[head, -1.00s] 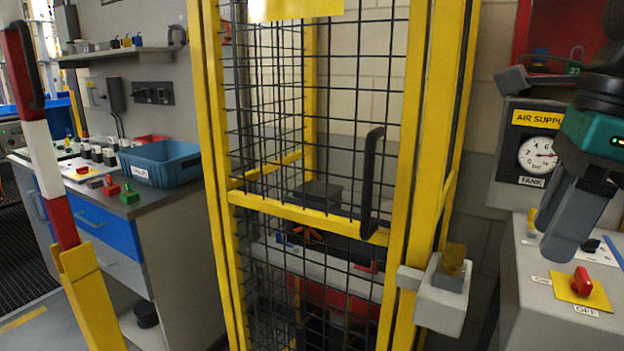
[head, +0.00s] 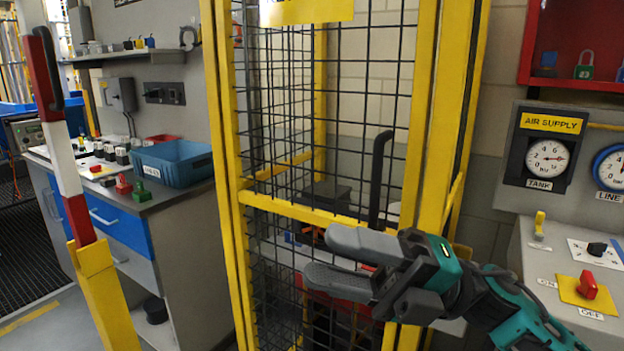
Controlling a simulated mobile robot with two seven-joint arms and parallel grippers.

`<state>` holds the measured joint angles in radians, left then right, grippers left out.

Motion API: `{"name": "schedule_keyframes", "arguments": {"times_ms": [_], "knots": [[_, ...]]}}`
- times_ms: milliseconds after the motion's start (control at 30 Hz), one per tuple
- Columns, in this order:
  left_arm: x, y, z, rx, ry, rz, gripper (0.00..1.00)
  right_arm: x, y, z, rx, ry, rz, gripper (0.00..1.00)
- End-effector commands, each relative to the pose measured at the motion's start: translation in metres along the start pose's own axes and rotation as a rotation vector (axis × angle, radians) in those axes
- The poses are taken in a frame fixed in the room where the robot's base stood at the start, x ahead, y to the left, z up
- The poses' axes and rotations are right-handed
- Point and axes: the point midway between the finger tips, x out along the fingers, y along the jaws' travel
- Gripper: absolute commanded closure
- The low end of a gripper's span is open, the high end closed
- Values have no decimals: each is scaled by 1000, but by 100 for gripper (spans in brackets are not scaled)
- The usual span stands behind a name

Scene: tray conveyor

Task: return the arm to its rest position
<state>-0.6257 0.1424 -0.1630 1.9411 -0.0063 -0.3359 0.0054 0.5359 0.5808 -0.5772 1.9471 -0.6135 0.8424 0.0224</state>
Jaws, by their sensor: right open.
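My right gripper (head: 335,259) is in front of the yellow-framed mesh gate (head: 300,207), in the lower middle of the head view. Its two grey fingers point left and stand apart, with nothing between them. My right arm (head: 505,305) comes in from the lower right. The gripper covers the lower end of the gate's black handle (head: 379,180) and most of the latch box on the right post; I cannot tell whether it touches them. My left gripper is not in view.
A control box with a red knob (head: 587,285) stands at the right, under the air supply panel (head: 543,145). A red cabinet (head: 525,50) hangs above. At the left are a red-and-white barrier (head: 60,160) and a workbench with a blue bin (head: 172,167).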

Motion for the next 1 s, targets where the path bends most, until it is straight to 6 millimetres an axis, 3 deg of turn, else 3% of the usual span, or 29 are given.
{"name": "schedule_keyframes", "arguments": {"times_ms": [200,367,467,600,700,833,1000], "knots": [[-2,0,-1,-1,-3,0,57,-51,-51,39,369,-513,236,51],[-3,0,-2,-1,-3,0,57,-118,-118,40,660,-914,335,51],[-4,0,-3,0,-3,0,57,-165,-170,18,851,-1171,368,51],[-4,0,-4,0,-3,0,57,-222,-237,-40,1102,-1498,380,51],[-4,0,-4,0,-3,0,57,-250,-272,-87,1247,-1681,372,51],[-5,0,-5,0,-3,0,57,-271,-298,-136,1376,-1840,357,51],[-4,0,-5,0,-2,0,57,-281,-310,-164,1446,-1924,345,51]]}}
